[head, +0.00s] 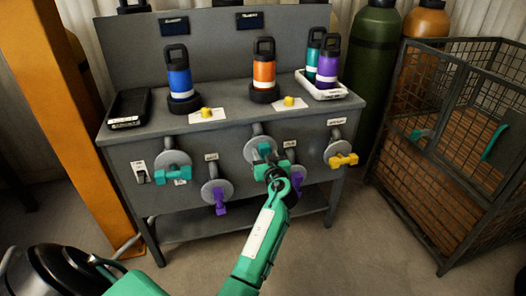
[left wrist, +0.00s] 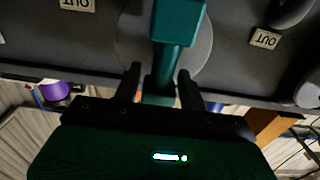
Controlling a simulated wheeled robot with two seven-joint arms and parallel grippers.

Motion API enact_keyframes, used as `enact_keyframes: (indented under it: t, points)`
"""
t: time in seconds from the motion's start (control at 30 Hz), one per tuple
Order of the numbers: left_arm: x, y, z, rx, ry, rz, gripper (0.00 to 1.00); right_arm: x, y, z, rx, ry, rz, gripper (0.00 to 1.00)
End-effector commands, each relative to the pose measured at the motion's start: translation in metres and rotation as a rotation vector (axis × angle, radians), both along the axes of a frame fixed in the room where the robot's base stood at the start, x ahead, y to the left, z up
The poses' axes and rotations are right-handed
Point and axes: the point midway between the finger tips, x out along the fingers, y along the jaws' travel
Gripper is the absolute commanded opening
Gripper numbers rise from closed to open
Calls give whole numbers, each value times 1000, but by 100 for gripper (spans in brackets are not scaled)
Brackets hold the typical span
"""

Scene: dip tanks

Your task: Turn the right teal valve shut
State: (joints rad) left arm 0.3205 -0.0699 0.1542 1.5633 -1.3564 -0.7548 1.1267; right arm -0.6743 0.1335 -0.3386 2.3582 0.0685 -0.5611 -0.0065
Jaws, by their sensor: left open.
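The right teal valve (head: 264,149) is on the front of the grey bench, on a round grey flange, partly hidden by my left gripper (head: 268,165). In the left wrist view, which is upside down, the teal valve handle (left wrist: 178,22) stands in front of the flange. My left gripper (left wrist: 158,85) is open, with one finger on each side of the handle's narrower lower part. I cannot tell whether the fingers touch it. Another teal valve (head: 173,172) is at the bench's left. My right gripper is not in view.
A purple valve (head: 217,195) hangs left of my gripper and a yellow valve (head: 341,158) sits to its right. Blue (head: 179,78) and orange (head: 264,73) bottles stand on the bench top. A wire cage (head: 420,190) stands at right, an orange post (head: 75,120) at left.

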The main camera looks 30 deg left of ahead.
Motion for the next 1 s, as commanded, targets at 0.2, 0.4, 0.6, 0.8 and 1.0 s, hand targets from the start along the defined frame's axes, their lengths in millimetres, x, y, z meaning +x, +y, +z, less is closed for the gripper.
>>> enact_keyframes:
  t: [0.2,0.4,0.6,0.8,1.0]
  points:
    - [0,0,0,0,0,0,26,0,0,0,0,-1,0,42]
    - [0,0,0,1,1,0,8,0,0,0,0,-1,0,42]
    - [1,0,0,22,24,0,8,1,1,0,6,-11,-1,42]
    - [3,-2,0,87,98,-1,8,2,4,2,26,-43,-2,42]
    - [6,-5,-1,195,224,-2,8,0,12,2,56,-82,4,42]
